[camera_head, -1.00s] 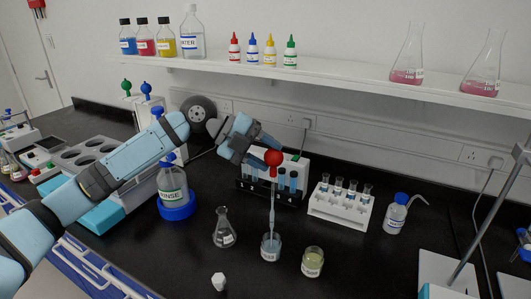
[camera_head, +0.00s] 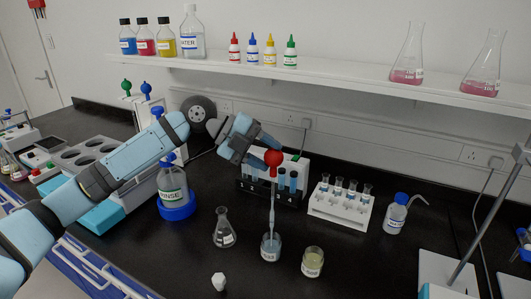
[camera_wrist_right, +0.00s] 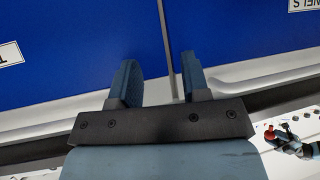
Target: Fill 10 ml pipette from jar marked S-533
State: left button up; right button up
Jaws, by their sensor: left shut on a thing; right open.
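My left gripper (camera_head: 264,152) is shut on the red bulb of the pipette (camera_head: 272,200). The pipette hangs nearly upright with its lower end inside a small jar (camera_head: 270,248) of pale bluish liquid. A second small jar (camera_head: 312,263) with yellowish liquid stands to its right. Both jars have white labels too small to read for certain, so I cannot tell which is S-533. In the right wrist view, my right gripper (camera_wrist_right: 158,82) is open and empty, in front of blue cabinet fronts (camera_wrist_right: 75,45).
An Erlenmeyer flask (camera_head: 224,228) stands left of the jars, and a white stopper (camera_head: 218,282) lies in front. Behind are a dark rack (camera_head: 246,188), a white rack (camera_head: 333,210) of small vials and a wash bottle (camera_head: 396,214). A rinse bottle (camera_head: 173,185) stands left.

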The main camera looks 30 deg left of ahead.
jog(key=shift+s+f, duration=0.1)
pick_arm(q)
jog(key=shift+r+p, duration=0.65)
jog(key=shift+r, duration=0.25)
jog(key=shift+r+p, duration=0.5)
jog(key=shift+r, duration=0.25)
jog(key=shift+r+p, duration=0.35)
jog(key=shift+r, duration=0.15)
jog(key=shift+r+p, duration=0.7)
jog(key=shift+r, duration=0.35)
jog(key=shift+r+p, duration=1.1)
jog(key=shift+r, duration=0.45)
pick_arm(e)
notch_tip(320, 180, up, 6)
pick_arm(q)
jog(key=shift+a+r, duration=0.1)
pick_arm(e)
jog(key=shift+r, duration=0.3)
